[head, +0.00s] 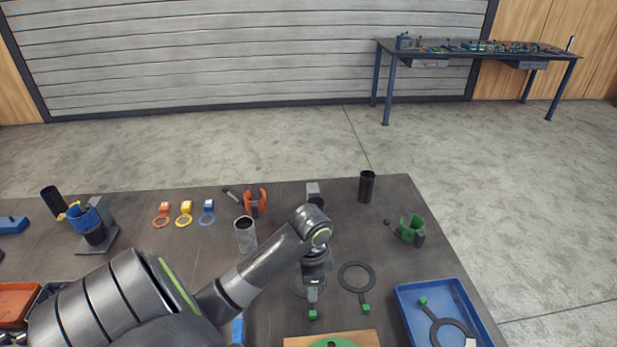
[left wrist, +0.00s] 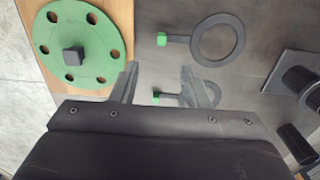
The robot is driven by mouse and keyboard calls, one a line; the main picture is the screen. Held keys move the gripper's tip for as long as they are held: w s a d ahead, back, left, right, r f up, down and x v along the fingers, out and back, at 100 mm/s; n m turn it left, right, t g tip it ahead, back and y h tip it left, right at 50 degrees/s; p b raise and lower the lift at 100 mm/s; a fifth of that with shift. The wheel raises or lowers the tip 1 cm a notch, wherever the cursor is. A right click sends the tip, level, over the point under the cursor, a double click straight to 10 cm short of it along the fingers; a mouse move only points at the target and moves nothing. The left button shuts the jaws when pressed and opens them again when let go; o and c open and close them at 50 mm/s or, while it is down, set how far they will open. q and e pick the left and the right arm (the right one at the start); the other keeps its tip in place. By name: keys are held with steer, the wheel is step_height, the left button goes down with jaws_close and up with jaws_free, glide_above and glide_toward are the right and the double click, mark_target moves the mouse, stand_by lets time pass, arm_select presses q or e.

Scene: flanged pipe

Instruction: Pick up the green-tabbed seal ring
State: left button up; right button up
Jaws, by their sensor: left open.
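Three dark flat rings, each with a green tab on a short arm, are in the head view. One ring (head: 344,285) lies flat right of my left gripper (head: 313,288); it also shows clear in the left wrist view (left wrist: 240,40). A second ring (head: 296,287) lies under the gripper, partly hidden; its green tab (left wrist: 156,98) shows between the open fingers (left wrist: 159,68) in the left wrist view. A third ring (head: 466,326) is in the blue tray (head: 400,315). My left gripper is open and points down. I cannot tell its height above the tab. My right gripper is not in view.
A green flange disc (left wrist: 50,45) lies on a wooden board (left wrist: 122,12) close by. A green clamp (head: 412,229), black cylinder (head: 366,187) and grey cylinder (head: 245,235) stand on the table. Small orange, yellow and blue tabbed rings lie further left.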

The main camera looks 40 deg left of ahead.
arm_select(q)
steer(key=b, duration=0.6)
glide_above(311, 313)
step_height(311, 313, down, 6)
steer(key=shift+s+f, duration=0.1)
steer(key=shift+f, duration=1)
steer(key=shift+f+p, duration=0.7)
steer(key=shift+f, duration=2.25)
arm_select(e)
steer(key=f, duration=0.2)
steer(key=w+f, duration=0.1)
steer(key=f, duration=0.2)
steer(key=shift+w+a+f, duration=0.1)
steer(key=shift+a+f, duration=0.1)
arm_select(q)
steer(key=shift+c, duration=0.4)
jaws_close()
